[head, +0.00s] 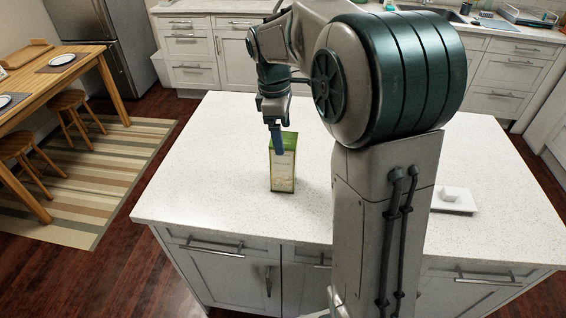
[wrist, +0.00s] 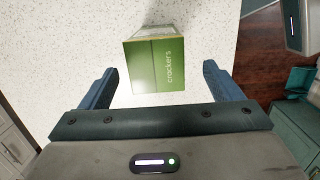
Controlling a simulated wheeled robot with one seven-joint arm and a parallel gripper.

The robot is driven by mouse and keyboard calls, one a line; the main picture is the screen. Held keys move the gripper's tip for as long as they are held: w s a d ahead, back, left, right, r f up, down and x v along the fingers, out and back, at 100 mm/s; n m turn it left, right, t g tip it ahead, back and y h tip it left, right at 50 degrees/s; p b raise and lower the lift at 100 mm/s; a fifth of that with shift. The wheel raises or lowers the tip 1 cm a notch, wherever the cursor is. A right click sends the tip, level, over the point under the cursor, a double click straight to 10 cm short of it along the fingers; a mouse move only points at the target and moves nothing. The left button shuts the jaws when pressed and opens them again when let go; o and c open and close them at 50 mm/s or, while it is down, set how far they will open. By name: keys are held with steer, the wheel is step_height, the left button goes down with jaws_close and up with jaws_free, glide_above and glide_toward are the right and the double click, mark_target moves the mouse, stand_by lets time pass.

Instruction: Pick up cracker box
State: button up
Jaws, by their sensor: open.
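The cracker box (head: 283,172) stands upright on the white speckled countertop (head: 215,150), to the left of my arm in the head view. It is green with a pale front panel. In the wrist view, the green top of the cracker box (wrist: 155,66), printed "crackers", lies between and just beyond my two blue fingers. My gripper (wrist: 157,80) is open, with one finger on each side of the box and a visible gap on both sides. In the head view my gripper (head: 277,140) is at the top of the box, and one finger overlaps it.
A white square plate with a small white item (head: 451,194) is at the right of the counter, beyond my arm. The counter around the box is clear. A wooden table (head: 50,75) with stools stands at the left, and drawer cabinets (head: 190,50) line the back.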

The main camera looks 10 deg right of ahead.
mark_target(284, 139)
steer(key=shift+w+d+f+p, duration=0.1)
steer(key=shift+d+f+p, duration=0.15)
steer(key=shift+f, duration=1.15)
steer(key=shift+d+f+p, duration=0.15)
steer(key=shift+f+p, duration=0.1)
steer(key=shift+f, duration=1.15)
steer(key=c, duration=1.5)
